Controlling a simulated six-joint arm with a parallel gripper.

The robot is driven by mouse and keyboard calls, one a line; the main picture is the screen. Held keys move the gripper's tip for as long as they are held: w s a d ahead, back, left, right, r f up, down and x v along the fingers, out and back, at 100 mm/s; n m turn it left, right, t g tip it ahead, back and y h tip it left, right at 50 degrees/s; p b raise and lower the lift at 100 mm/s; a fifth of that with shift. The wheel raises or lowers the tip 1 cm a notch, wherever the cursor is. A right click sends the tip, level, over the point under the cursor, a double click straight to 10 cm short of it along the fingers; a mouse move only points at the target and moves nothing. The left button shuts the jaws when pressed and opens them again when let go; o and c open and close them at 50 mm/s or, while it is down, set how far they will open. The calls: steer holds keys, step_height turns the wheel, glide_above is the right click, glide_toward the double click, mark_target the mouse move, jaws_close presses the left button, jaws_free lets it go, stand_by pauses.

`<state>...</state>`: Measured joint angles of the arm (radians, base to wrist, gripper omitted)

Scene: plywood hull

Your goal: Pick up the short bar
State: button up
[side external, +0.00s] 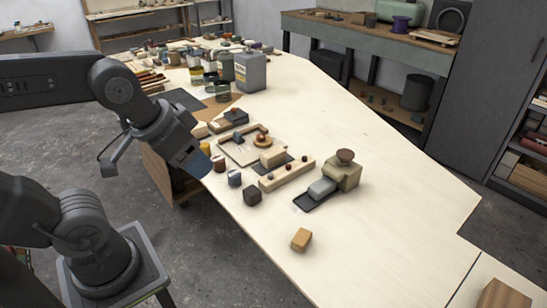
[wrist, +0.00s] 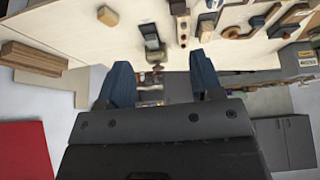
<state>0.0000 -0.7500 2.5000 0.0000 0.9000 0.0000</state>
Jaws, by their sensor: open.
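My gripper (side external: 196,163) hangs over the table's left edge in the side view. In the wrist view its two blue fingers (wrist: 162,70) are spread apart with nothing between them. A short tan block (side external: 301,239) lies alone near the front edge; it also shows at the top left of the wrist view (wrist: 107,15). A short pale bar (side external: 272,157) sits on a dark pad behind a longer bar with dark dots (side external: 287,174). I cannot tell which of the two short pieces is the short bar. My gripper is apart from both.
A device with a grey block and a brown knob (side external: 343,170) stands right of the long bar. A dark cube (side external: 252,195) and small cups (side external: 235,178) stand near my gripper. A grey canister (side external: 250,72) stands farther back. The table's right side is clear.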

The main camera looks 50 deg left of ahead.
steer(key=o, duration=0.7)
steer(key=shift+o, duration=0.2)
steer(key=n+g+y, duration=0.4)
steer(key=n+g, duration=0.2)
steer(key=n, duration=1.2)
glide_above(274, 152)
steer(key=d, duration=0.5)
step_height(274, 152, down, 6)
steer(key=shift+y, duration=0.3)
steer(key=x, duration=0.8)
steer(key=shift+a+f, duration=0.15)
steer(key=shift+f, duration=0.1)
steer(key=shift+w+x, duration=0.15)
steer(key=shift+x, duration=1.2)
steer(key=shift+w+x, duration=0.15)
steer(key=shift+x, duration=1.2)
